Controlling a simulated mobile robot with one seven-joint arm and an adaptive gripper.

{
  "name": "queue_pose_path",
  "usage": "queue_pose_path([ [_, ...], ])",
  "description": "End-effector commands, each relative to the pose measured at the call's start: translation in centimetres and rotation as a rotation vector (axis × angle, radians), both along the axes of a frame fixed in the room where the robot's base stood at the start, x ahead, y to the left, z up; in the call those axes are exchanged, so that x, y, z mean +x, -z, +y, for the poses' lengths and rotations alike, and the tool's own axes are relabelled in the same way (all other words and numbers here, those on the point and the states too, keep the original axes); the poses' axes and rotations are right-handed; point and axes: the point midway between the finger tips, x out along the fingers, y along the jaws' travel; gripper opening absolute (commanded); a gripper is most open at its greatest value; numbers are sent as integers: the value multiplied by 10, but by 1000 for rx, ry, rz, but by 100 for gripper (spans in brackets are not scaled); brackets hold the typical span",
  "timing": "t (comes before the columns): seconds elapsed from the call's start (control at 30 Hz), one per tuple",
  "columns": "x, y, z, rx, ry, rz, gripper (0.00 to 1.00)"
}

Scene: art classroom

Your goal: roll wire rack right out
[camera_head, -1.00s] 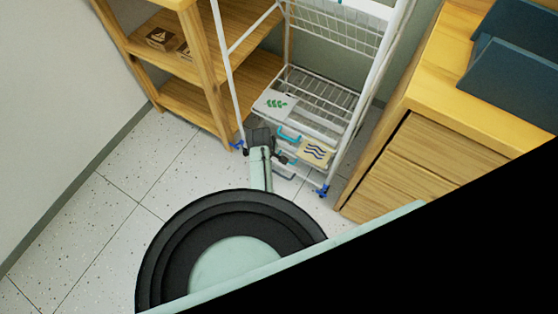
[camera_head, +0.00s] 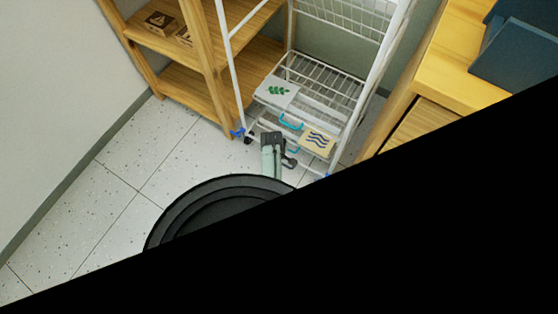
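The white wire rack (camera_head: 232,70) stands on casters between a wooden shelf and a wooden cabinet. One blue-braked caster (camera_head: 238,133) shows at its front left; the front right one is mostly hidden by a black shape. Its lower basket holds a white card with a green leaf (camera_head: 277,92) and a tan card with blue waves (camera_head: 318,142). Blue-green handles (camera_head: 291,122) show by the cards. My gripper (camera_head: 281,148), dark on a pale green link, is low at the rack's front. Whether its fingers are apart or touch the rack cannot be told.
The wooden shelf (camera_head: 212,90) with brown boxes (camera_head: 160,22) is close on the left. The wooden cabinet (camera_head: 440,75), with dark blue objects (camera_head: 515,50) on top, is close on the right. Speckled floor (camera_head: 115,195) is clear at left. Black covers the lower right.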

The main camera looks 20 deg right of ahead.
Motion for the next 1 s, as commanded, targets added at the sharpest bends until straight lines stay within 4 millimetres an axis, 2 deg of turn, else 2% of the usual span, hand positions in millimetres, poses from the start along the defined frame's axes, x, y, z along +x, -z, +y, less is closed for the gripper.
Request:
queue_pose_path([
  [0.2, 0, 0, 0, 0, 0, 0, 29],
  [0.63, 0, 0, 0, 0, 0, 0, 0],
  [1.0, 0, 0, 0, 0, 0, 0, 0],
])
